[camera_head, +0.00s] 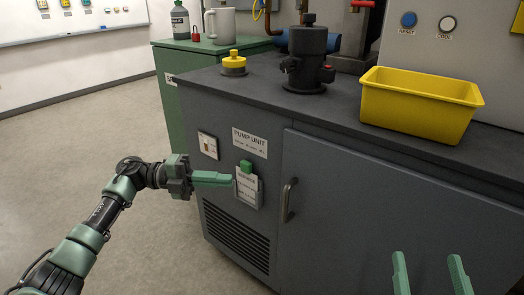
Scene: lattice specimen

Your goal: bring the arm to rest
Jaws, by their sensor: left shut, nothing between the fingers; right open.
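My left gripper (212,179) is shut and empty, its green fingers together and pointing right. It is in front of the grey pump cabinet (235,120), close to a white tag card with a green clip (246,185) on the cabinet's front. My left arm (100,215) reaches in from the lower left. My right gripper (430,275) shows only as two green fingers, apart and pointing up at the bottom right edge. It is open, with nothing seen between the fingers. The rest of my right arm is out of view.
The dark cabinet top carries a yellow tub (420,100), a black valve body (306,60) and a yellow knob (234,64). A door handle (289,200) sticks out of the front. A green cabinet (172,90) stands behind. The floor (80,130) at left is clear.

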